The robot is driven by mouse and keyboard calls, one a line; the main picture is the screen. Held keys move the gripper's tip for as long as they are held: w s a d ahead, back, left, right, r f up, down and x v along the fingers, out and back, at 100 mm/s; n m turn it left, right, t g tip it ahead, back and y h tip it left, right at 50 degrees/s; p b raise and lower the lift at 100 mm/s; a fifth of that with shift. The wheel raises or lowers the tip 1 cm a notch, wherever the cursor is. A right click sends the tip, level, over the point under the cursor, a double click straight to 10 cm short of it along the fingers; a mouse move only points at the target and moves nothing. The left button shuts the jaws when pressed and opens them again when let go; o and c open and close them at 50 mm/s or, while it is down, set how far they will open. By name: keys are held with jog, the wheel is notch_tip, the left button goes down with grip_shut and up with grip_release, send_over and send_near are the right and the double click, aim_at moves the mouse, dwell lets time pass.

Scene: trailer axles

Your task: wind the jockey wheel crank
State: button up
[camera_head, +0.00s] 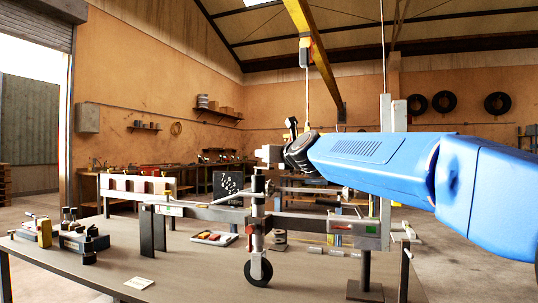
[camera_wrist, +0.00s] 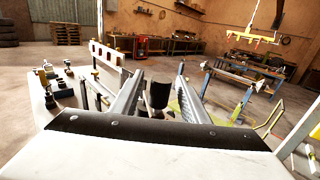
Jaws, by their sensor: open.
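The jockey wheel (camera_head: 258,270) stands at the front of the grey table, below an upright grey tube (camera_head: 257,222). A dark cylinder (camera_head: 258,184) sits at the top of the tube. A thin silver rod (camera_head: 230,197) slants down left from there; I cannot tell for sure whether it is the crank arm. My gripper (camera_head: 268,155) is just above this top end. In the wrist view my gripper (camera_wrist: 155,92) is open, with a dark cylinder (camera_wrist: 158,95) between and beyond its fingers, perhaps the crank grip. Contact cannot be seen.
A grey beam frame (camera_head: 200,212) runs across the table (camera_head: 190,262). Clamps with dark knobs (camera_head: 75,235) stand at the left, and a small tray of parts (camera_head: 214,238) lies behind the wheel. A yellow hoist beam (camera_head: 315,50) hangs overhead. The table's front left is mostly clear.

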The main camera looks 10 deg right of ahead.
jog(key=v, duration=1.7)
jog(key=shift+s+r, duration=0.1)
